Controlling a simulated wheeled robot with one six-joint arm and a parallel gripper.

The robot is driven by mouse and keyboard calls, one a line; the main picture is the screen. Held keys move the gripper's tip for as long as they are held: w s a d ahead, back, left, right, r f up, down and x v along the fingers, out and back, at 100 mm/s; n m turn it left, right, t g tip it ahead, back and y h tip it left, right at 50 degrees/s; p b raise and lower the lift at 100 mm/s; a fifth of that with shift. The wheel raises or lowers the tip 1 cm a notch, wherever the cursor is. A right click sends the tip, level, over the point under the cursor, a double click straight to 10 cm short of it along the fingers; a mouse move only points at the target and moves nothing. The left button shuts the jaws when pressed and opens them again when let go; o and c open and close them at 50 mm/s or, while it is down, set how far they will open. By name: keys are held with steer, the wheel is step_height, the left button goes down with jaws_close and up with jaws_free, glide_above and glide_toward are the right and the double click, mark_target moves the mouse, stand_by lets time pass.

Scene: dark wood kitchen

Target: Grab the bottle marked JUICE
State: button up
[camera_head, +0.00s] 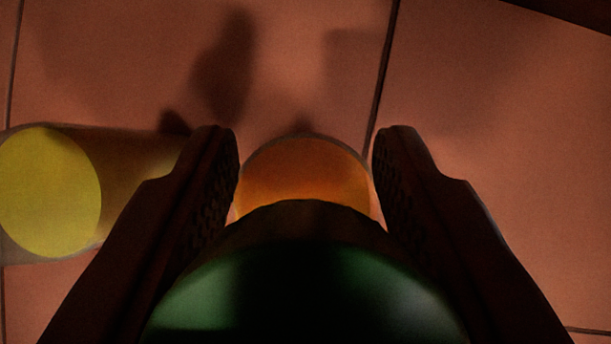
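A bottle-like thing with a dark green, glossy rounded near part (300,285) and an orange, lit far part (305,172) lies between the fingers of my gripper (305,165). The two dark, ridged fingers flank it left and right, with their tips beside the orange part. I cannot tell whether the finger pads touch it or stand slightly apart. No JUICE marking is readable, so I cannot tell whether this is the juice bottle. The green part hides much of the middle of the thing.
A pale, see-through cylinder with a yellow round end (48,192) is close by on the left, partly behind my left finger. Reddish-brown tiles (520,130) with dark joints lie behind. The tiles to the right are clear. Dark shadows fall at the upper left.

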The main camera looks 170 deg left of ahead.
jaws_close()
steer(key=shift+r, duration=0.1)
